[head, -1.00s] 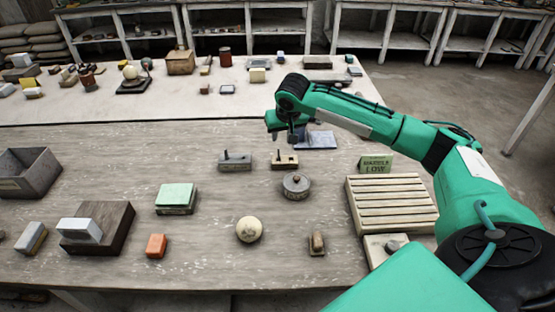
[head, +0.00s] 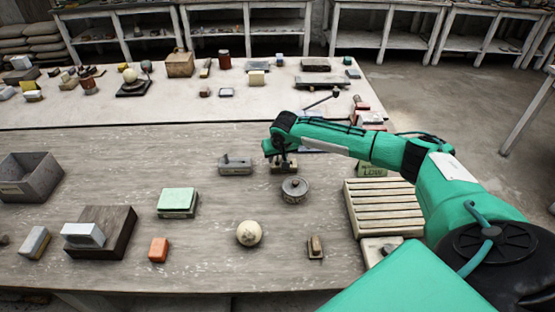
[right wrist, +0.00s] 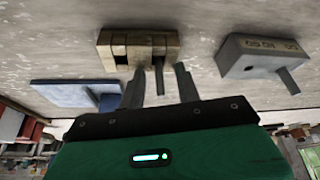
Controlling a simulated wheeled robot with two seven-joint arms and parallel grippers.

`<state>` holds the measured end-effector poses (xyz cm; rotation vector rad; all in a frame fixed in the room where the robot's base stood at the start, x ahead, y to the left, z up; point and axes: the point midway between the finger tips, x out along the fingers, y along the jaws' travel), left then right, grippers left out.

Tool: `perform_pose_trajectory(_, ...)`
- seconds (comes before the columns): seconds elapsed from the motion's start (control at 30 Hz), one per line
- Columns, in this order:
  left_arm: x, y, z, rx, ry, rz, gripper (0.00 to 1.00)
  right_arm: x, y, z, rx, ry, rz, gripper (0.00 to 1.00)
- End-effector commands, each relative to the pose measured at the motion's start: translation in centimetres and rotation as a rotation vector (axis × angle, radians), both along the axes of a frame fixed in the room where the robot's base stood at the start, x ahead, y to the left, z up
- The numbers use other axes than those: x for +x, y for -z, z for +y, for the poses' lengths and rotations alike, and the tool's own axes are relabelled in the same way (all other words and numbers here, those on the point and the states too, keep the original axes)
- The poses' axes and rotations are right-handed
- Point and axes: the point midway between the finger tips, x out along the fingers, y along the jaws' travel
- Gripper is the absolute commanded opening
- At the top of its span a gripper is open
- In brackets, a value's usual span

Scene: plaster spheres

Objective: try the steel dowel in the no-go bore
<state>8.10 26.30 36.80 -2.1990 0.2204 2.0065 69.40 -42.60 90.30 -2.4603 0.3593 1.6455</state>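A tan block (right wrist: 137,50) with dark openings lies on the bench; in the head view it (head: 291,168) is partly hidden by my right gripper (head: 279,160). A dark steel dowel (right wrist: 159,80) stands up from the block in the right wrist view. My right gripper (right wrist: 160,70) is open, one finger on each side of the dowel with gaps showing. A grey block (right wrist: 262,60) with a pin (right wrist: 288,80) standing from it sits beside the tan one, also in the head view (head: 235,166). Its marking is unreadable; I cannot tell which bore is no-go. My left gripper is out of view.
A round lidded tin (head: 294,190) sits just in front of the tan block. A blue-grey plate (right wrist: 75,94) lies beside it. A slatted crate (head: 385,207) and green card (head: 371,170) are to the right. A plaster ball (head: 249,233) is nearer me.

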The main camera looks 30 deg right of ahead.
Motion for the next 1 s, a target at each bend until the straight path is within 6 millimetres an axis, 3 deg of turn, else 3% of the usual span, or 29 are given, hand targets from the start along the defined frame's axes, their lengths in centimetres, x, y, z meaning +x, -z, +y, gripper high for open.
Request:
perform_pose_trajectory(0.17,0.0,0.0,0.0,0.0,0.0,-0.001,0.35,0.0,0.0,0.0,0.0,0.0,0.0,0.33)
perform_pose_trajectory(0.37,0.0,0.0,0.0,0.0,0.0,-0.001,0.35,0.0,0.0,0.0,0.0,0.0,0.0,0.0)
perform_pose_trajectory(0.77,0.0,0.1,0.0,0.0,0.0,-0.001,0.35,0.0,-0.2,0.0,0.001,0.0,-0.001,0.0)
perform_pose_trajectory(1.0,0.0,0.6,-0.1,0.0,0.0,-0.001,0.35,0.1,-2.7,0.0,0.001,-0.001,-0.003,0.0)
